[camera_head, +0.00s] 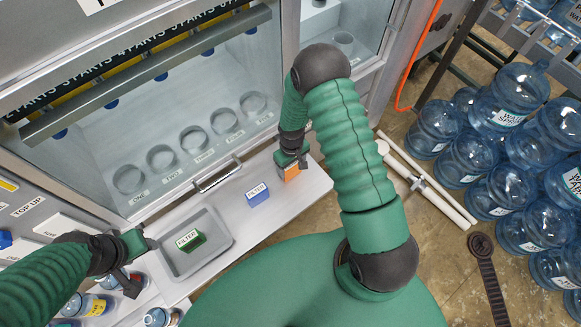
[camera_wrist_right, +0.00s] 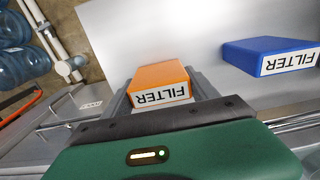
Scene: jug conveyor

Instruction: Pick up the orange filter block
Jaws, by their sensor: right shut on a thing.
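The orange filter block (camera_head: 291,173) is at the right end of the white counter in the head view. My right gripper (camera_head: 290,160) is over it and shut on it. In the right wrist view the orange block (camera_wrist_right: 160,80), with a white FILTER label, sits between the grey fingers of my right gripper (camera_wrist_right: 165,95). Whether it still touches the counter I cannot tell. My left gripper (camera_head: 139,262) is at the lower left, beside the grey tray; the opening of its jaws is not clear.
A blue filter block (camera_head: 257,195) lies on the counter (camera_head: 265,218), left of the orange one. A green filter block (camera_head: 190,240) lies in the grey tray (camera_head: 228,238). A glass cabinet with several round holders (camera_head: 193,139) stands behind. Several water jugs (camera_head: 510,97) are at the right.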

